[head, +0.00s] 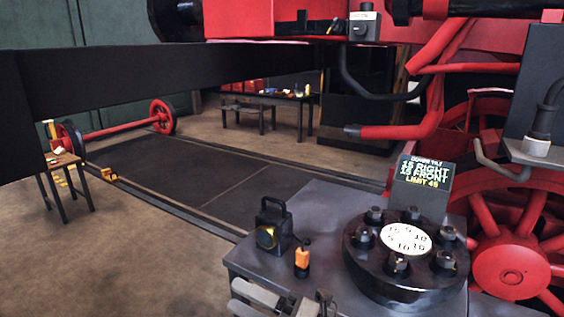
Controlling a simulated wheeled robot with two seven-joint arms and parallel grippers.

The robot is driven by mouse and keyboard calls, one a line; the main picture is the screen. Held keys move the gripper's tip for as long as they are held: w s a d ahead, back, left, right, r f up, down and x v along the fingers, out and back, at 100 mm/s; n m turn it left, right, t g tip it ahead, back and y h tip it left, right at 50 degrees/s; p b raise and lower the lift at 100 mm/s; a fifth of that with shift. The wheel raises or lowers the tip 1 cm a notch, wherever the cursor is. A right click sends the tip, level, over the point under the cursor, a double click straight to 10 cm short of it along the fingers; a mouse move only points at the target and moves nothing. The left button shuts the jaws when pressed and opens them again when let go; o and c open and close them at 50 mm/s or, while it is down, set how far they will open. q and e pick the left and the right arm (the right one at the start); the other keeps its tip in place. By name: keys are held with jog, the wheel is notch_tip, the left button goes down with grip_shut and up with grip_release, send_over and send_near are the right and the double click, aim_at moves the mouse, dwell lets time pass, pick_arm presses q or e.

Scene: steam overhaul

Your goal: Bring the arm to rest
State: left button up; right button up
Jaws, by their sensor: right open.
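My right gripper (278,302) shows at the bottom edge of the head view, at the front of the dark grey block (325,205). Its grey fingers are apart and I see nothing between them. The rest of that arm is cut off by the picture's edge. My left gripper is not in view.
On the block stand a black lantern (271,224), a small orange-topped item (302,258) and a black bolted flange (406,282) with a white dial (405,239). A display (422,187) stands behind it. Red wheels (510,265) are at right. Open floor lies left.

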jog(key=d+f+m+t+h, duration=0.6)
jog(key=d+m+t+h, duration=0.25)
jog(key=m, duration=0.75)
jog(key=s+d+f+m+g+h, duration=0.5)
jog(key=s+d+f+m+h, duration=0.3)
jog(key=s+d+f+m, duration=0.4)
notch_tip(320, 180, down, 5)
jog(key=s+m, duration=0.2)
jog(key=m, duration=0.1)
